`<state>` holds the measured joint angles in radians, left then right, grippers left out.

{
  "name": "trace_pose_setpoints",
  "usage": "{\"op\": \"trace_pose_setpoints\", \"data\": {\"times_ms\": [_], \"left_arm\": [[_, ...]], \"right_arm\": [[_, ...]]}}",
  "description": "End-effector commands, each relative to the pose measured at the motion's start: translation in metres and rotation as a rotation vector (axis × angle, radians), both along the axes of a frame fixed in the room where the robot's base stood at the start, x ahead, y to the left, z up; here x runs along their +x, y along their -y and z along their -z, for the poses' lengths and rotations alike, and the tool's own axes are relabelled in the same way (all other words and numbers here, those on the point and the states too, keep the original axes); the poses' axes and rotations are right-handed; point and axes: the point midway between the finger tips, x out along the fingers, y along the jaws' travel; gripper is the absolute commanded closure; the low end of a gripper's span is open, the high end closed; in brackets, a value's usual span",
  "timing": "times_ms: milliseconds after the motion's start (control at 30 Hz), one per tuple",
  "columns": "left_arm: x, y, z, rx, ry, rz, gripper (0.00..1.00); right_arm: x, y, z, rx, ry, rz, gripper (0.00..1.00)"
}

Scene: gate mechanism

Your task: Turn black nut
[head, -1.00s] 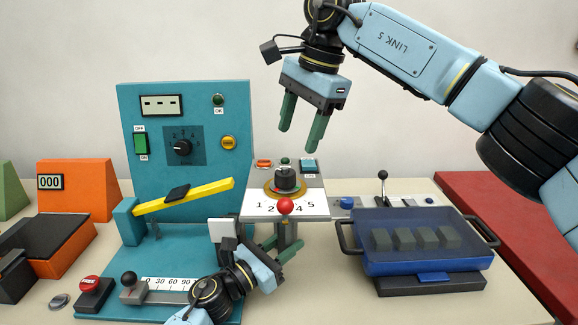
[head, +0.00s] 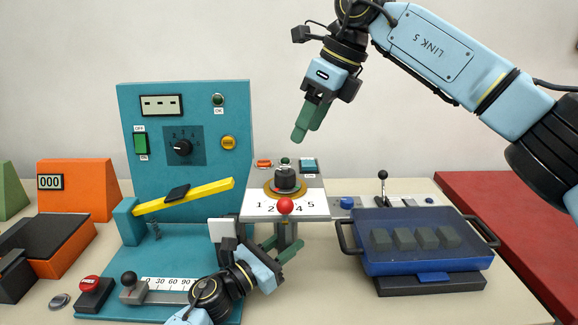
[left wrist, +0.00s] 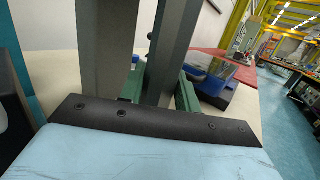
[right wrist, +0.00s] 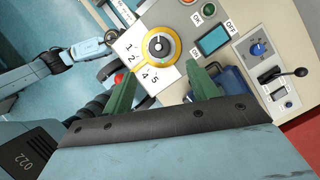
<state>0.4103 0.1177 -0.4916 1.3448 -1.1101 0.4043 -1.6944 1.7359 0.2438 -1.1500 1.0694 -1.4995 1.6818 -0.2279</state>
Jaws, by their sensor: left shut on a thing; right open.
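The black nut (head: 286,178) sits upright on a yellow ring on top of a small numbered stand (head: 262,208). In the right wrist view the nut (right wrist: 158,46) shows from above, with a white mark on it. A red ball (head: 285,206) is at the front of the dial. My right gripper (head: 307,134) is open and empty, above and slightly right of the nut, apart from it. In the right wrist view its fingers (right wrist: 162,88) are spread below the nut. My left gripper (head: 285,252) is low at the stand's post, shut on the grey post (left wrist: 170,50); the contact is partly hidden.
A teal panel (head: 235,110) with a yellow lever (head: 210,192) stands left of the stand. A blue tray (head: 430,262) with several dark blocks is at the right, before a small black lever (head: 383,180). Space above the nut is clear.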

Motion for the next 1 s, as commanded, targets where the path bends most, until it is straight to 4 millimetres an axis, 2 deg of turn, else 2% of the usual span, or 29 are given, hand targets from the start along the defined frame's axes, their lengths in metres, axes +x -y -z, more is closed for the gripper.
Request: {"op": "trace_pose_setpoints", "data": {"times_ms": [300, 500, 900, 933, 1000], "left_arm": [[0.000, 0.000, 0.001, 0.001, -0.002, 0.000, 0.95], [0.000, 0.000, 0.001, 0.001, -0.002, 0.000, 0.95], [0.000, 0.000, 0.001, 0.000, -0.001, 0.000, 0.95], [0.000, 0.000, 0.001, 0.000, -0.001, 0.000, 0.95], [0.000, 0.000, 0.001, 0.000, -0.001, 0.000, 0.95]], "right_arm": [[0.007, -0.024, 0.060, -0.001, -0.003, -0.002, 0.41], [0.011, -0.034, 0.084, -0.001, -0.002, -0.003, 0.41], [0.012, -0.036, 0.092, -0.001, 0.002, -0.001, 0.41], [0.012, -0.036, 0.092, 0.000, 0.001, -0.002, 0.43], [0.012, -0.036, 0.092, 0.000, 0.001, -0.002, 0.52]]}}
